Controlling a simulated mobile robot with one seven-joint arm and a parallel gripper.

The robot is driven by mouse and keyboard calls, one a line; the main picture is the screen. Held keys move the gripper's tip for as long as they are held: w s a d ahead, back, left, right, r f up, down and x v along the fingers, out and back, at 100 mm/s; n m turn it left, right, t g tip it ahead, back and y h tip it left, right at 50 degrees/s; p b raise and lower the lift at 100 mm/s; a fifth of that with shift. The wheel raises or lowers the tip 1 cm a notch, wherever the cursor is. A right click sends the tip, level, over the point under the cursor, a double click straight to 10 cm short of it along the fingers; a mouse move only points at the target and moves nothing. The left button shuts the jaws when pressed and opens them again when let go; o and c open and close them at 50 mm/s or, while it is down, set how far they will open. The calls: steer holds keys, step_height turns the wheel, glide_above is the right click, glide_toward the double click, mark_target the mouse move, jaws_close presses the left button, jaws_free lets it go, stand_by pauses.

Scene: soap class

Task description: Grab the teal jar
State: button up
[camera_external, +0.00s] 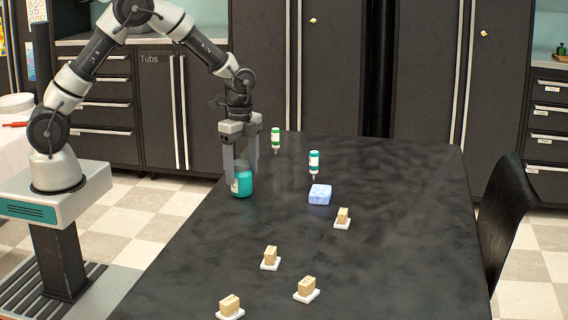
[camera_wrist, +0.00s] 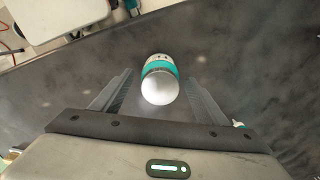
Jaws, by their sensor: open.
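The teal jar (camera_external: 243,182) stands upright on the dark table, near its left edge in the external view. It has a pale label, and in the wrist view the jar (camera_wrist: 159,68) shows a round white top and a teal band. My gripper (camera_external: 241,172) points down over the jar, with its fingers reaching down around its upper part. In the wrist view my gripper (camera_wrist: 160,84) is open, one finger on each side of the jar, with a gap on both sides. The jar's far side is hidden.
On the table (camera_external: 400,240), two green-and-white bottles (camera_external: 275,138) (camera_external: 314,162) stand behind and right of the jar. A light blue block (camera_external: 320,194) lies to the right. Several tan bars on white dishes (camera_external: 270,257) sit nearer the front. A dark chair (camera_external: 506,215) is at the right.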

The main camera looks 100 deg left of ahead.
mark_target(242, 178)
step_height(242, 178, down, 3)
steer(key=shift+f, duration=0.1)
steer(key=shift+s, duration=0.1)
